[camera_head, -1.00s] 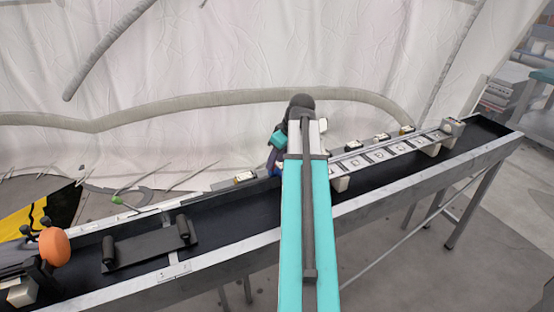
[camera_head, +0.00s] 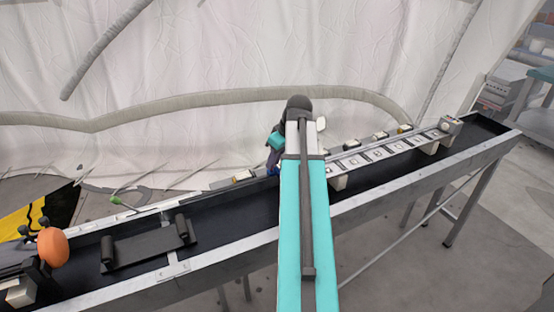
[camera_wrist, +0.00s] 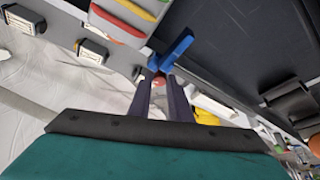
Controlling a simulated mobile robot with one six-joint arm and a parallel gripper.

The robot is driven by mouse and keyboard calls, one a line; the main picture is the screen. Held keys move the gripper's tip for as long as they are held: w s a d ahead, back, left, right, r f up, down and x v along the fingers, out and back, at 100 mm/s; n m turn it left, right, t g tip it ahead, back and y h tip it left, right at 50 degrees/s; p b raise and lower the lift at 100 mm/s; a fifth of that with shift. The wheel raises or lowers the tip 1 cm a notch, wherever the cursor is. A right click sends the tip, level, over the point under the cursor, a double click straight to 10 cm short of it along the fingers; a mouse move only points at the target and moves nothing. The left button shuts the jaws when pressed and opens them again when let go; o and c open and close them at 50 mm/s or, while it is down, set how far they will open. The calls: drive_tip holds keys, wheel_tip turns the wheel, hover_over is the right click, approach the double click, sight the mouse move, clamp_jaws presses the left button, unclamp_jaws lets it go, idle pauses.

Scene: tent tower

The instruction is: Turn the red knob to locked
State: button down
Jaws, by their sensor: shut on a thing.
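In the wrist view, my gripper (camera_wrist: 164,74) has its dark fingers close together around a small red round part (camera_wrist: 158,83), which looks like the red knob. Blue pieces (camera_wrist: 181,46) show at the fingertips; I cannot tell whether they belong to the fingers or to the thing held. The fingers hide most of the red part, and its lock position cannot be read. In the head view, my gripper (camera_head: 272,168) is at the far rail of the long black bench, mostly hidden by my teal arm, and the knob is not visible there.
The black bench (camera_head: 222,212) runs across the view with metal rails. A row of pale panels (camera_head: 376,155) on blocks stands to the right of my arm. A dark roller stand (camera_head: 150,246) and an orange ball (camera_head: 53,247) are on the left. A white curtain (camera_head: 200,60) hangs behind.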

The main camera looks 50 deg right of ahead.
drive_tip(key=shift+a+r+m+h+p, duration=0.15)
drive_tip(key=shift+m+h+p, duration=0.3)
drive_tip(key=shift+m, duration=0.85)
drive_tip(key=shift+w+a+m+g+h+p, duration=0.2)
drive_tip(key=shift+m+h, duration=0.3)
drive_tip(key=shift+m, duration=0.6)
drive_tip(key=shift+s+d+m+g+h+p, duration=0.1)
drive_tip(key=shift+m+h+p, duration=0.25)
drive_tip(key=shift+m, duration=0.75)
drive_tip(key=c, duration=1.6)
unclamp_jaws()
drive_tip(key=shift+c, duration=0.2)
